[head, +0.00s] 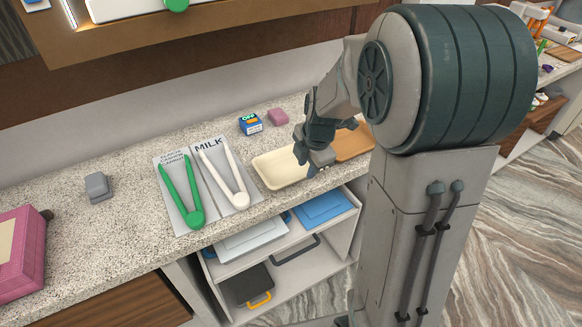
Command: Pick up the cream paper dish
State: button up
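The cream paper dish (278,170) lies on the speckled counter, right of the white tongs. It is a shallow tray with rounded corners and looks empty where it shows. My gripper (313,165) points down at the dish's right end and hides part of that end. The fingers are small and dark here, so I cannot tell whether they are open or shut, or whether they touch the dish.
A tan-orange dish (353,146) lies just right of my gripper. Green tongs (187,197) and white tongs (226,178) rest on a labelled card. A small blue box (250,124) and a pink block (278,117) stand behind. Shelves (305,271) sit below the counter's front edge.

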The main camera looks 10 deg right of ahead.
aim_at(303, 176)
jog(key=shift+a+p+x, duration=0.1)
jog(key=shift+p+x, duration=0.15)
jog(key=shift+x, duration=1)
jog(key=shift+a+p+x, duration=0.15)
jog(key=shift+p+x, duration=0.1)
jog(key=shift+x, duration=0.95)
jog(key=shift+w+r, duration=0.1)
grip_shut()
